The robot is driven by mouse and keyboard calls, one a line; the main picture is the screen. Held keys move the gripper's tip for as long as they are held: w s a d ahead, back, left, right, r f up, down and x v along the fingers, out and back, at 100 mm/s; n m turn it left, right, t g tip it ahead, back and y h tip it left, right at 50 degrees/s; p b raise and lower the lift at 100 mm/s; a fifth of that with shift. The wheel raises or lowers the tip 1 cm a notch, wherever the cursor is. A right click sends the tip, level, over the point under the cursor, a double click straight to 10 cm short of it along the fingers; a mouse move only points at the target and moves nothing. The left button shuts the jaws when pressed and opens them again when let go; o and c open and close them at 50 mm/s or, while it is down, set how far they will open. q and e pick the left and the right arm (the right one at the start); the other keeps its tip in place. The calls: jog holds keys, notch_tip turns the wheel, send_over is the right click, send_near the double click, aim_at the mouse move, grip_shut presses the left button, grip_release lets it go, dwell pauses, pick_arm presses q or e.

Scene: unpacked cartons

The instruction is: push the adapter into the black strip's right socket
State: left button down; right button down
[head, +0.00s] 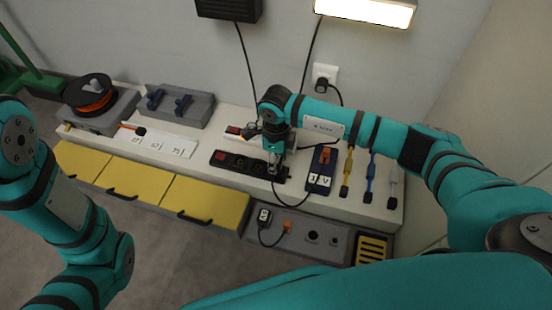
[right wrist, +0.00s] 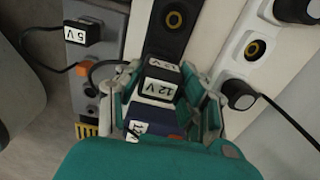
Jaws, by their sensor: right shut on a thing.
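The black strip (head: 228,161) lies on the white bench, left of and under my right gripper (head: 274,166). In the right wrist view the strip (right wrist: 174,32) shows a socket with a yellow ring. My right gripper (right wrist: 162,88) is shut on the black adapter (right wrist: 160,85), which has white 12 V labels. The fingers are on both its sides, and it is at the strip's right end. The right socket is hidden under it, and I cannot tell how deep the adapter sits. My left arm shows at the lower left; its gripper is out of view.
A white strip (right wrist: 232,70) with a black plug (right wrist: 238,94) lies behind. A 5 V adapter (head: 264,216) is on the grey front shelf. Cables run near the gripper.

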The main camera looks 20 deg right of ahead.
jog(key=shift+f, duration=0.3)
dwell(0.4)
jog(key=c, duration=0.7)
grip_release()
